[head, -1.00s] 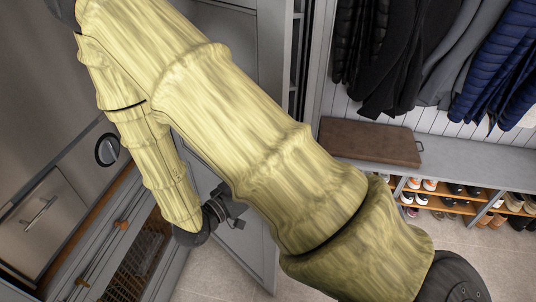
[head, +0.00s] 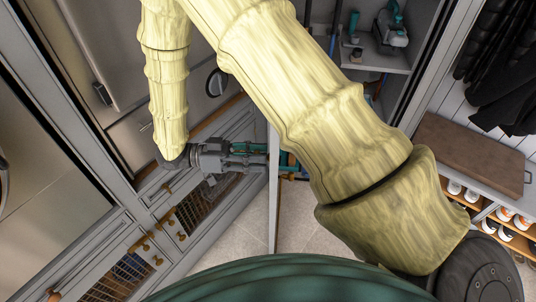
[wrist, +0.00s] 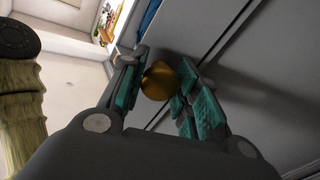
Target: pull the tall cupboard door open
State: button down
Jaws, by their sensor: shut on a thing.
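The tall cupboard door (head: 273,205) is grey and stands well open, seen nearly edge-on in the head view. Shelves inside the cupboard (head: 372,62) show behind my arm. My gripper (head: 268,158) is at the door, partly hidden by its edge and my arm. In the wrist view the teal-padded fingers of my gripper (wrist: 160,88) are shut on a round brass knob (wrist: 158,80), one finger on each side. A grey panel surface (wrist: 205,35) fills the view behind the knob. The knob is hidden in the head view.
Grey drawer fronts with brass knobs and mesh panels (head: 192,205) are to the left of the door. A bench with a brown cushion (head: 470,150) and shoes below (head: 500,212) is at the right. Bare tiled floor (head: 315,235) lies near the door.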

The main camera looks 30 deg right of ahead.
jog(key=shift+w+a+r+g, duration=0.25)
jog(key=shift+w+a+g, duration=0.05)
jog(key=shift+w+a, duration=0.5)
jog(key=c, duration=1)
grip_release()
jog(key=shift+d+f, duration=0.1)
jog(key=shift+d, duration=0.05)
jog(key=shift+c, duration=0.2)
jog(key=shift+a, duration=0.25)
jog(key=v, duration=1.1)
jog(key=shift+w+a, duration=0.25)
jog(key=shift+a, duration=0.05)
